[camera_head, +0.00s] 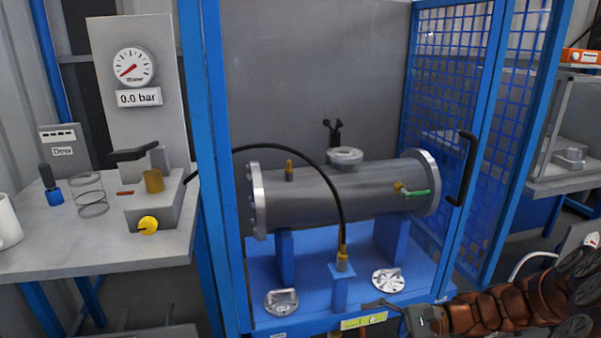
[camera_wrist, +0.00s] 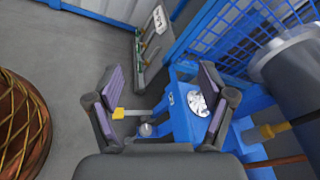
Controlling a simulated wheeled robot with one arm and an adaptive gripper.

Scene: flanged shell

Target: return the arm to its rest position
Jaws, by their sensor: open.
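My arm, in brown segmented covering, enters the head view at the lower right. My gripper (camera_head: 388,308) is at the front edge of the blue bench, low and to the right of the shell's middle. In the wrist view my gripper (camera_wrist: 162,72) has its two dark fingers spread wide apart, with nothing held between them. The grey flanged shell (camera_head: 320,197) lies level on blue supports, apart from my gripper. Part of it also shows at the right of the wrist view (camera_wrist: 292,75).
A blue frame with a mesh door (camera_head: 440,60) and black handle (camera_head: 462,168) stands right of the shell. Round metal covers (camera_head: 282,301) (camera_head: 388,280) lie on the blue bench (camera_head: 315,265). A black hose (camera_head: 318,168) arches before the shell. The gauge (camera_head: 133,67) reads 0.0 bar.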

